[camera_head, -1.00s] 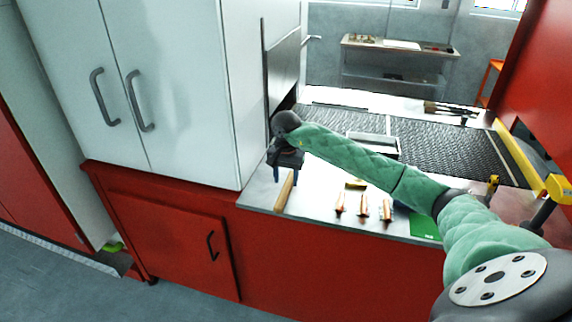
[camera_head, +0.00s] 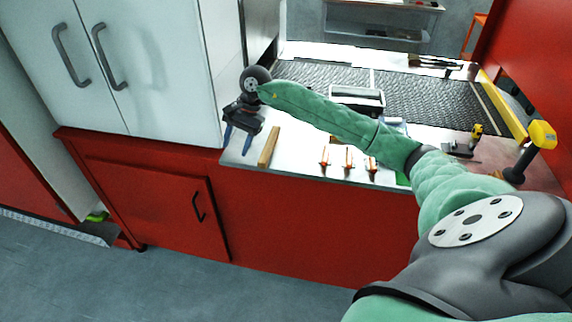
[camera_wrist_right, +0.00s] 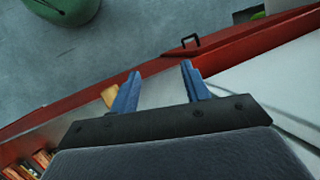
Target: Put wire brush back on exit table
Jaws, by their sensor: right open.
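My right gripper (camera_head: 237,141) is open and empty, with blue fingers pointing down near the left end of the steel table (camera_head: 300,166). In the right wrist view the open fingers (camera_wrist_right: 160,72) have nothing between them. A light wooden bar (camera_head: 268,146) lies on the table just right of the gripper, apart from it in the head view; I cannot tell whether it is the wire brush. In the right wrist view, part of it (camera_wrist_right: 109,96) shows beside the left finger. Dark brush-like tools (camera_head: 434,62) lie at the back right. My left gripper is out of view.
Several orange-handled tools (camera_head: 348,158) lie on the table to the right of the bar. A dark mesh belt (camera_head: 420,100) runs behind. A white cabinet (camera_head: 150,75) stands close left of the gripper. A yellow-headed post (camera_head: 541,135) stands at right.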

